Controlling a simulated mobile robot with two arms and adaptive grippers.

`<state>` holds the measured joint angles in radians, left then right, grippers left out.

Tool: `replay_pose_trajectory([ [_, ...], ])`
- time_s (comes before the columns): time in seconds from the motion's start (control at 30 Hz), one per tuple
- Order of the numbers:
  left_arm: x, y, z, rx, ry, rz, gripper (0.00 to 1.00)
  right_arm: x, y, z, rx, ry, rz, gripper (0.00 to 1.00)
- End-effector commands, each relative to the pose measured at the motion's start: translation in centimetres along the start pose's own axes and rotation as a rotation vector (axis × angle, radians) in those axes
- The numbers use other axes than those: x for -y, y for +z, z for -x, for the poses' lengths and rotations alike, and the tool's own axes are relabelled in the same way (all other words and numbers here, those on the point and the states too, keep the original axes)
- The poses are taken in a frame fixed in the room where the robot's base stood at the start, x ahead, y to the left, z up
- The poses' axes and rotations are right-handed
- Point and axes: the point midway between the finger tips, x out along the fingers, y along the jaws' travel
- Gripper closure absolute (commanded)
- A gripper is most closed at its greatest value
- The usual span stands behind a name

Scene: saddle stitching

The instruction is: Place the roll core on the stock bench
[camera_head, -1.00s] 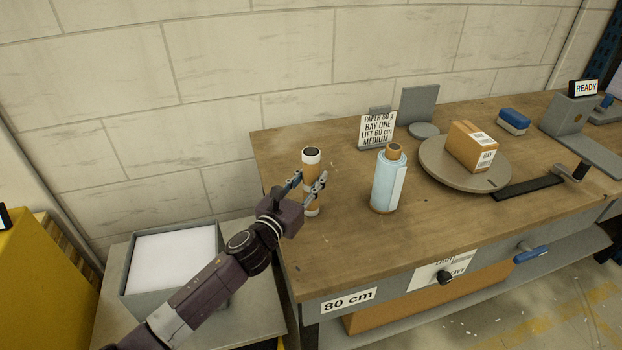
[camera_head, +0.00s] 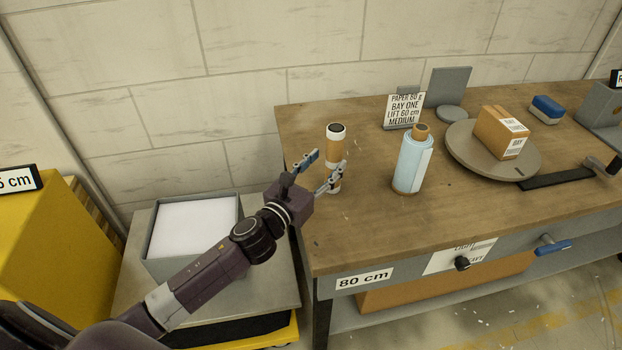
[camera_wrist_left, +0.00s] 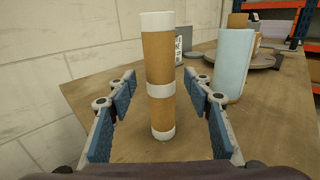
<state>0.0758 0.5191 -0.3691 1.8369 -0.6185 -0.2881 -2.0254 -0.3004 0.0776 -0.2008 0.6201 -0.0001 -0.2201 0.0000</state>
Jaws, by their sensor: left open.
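The roll core (camera_head: 334,150), a brown tube with white bands at its ends and middle, stands upright on the wooden stock bench (camera_head: 370,240) near its left end. It also shows upright in the left wrist view (camera_wrist_left: 159,110). My left gripper (camera_head: 325,171) is open in front of the roll core. In the left wrist view its blue-padded fingers (camera_wrist_left: 160,108) stand to either side of the core, with gaps between pads and core. My right gripper is not in view.
A blue-wrapped roll (camera_head: 411,165) stands to the right of the core. Behind are a paper sign (camera_head: 405,108) and a round turntable (camera_head: 460,150) carrying a carton (camera_head: 497,132). A grey tray of white paper (camera_head: 195,228) sits left of the bench. The bench's front middle is clear.

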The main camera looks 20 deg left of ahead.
Motion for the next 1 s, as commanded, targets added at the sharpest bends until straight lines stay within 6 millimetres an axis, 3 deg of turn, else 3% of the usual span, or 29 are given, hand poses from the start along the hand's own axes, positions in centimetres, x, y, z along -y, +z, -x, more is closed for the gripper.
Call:
replay_pose_trajectory([
  [0.2,0.1,-0.2,4.5,-0.002,-0.002,-0.002,0.53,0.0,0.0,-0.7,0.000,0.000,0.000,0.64],
  [0.4,0.0,-0.1,6.7,-0.001,-0.001,-0.001,0.53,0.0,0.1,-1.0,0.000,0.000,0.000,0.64],
  [1.0,0.0,0.0,7.4,0.000,-0.001,0.000,0.53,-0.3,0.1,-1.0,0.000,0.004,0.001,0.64],
])
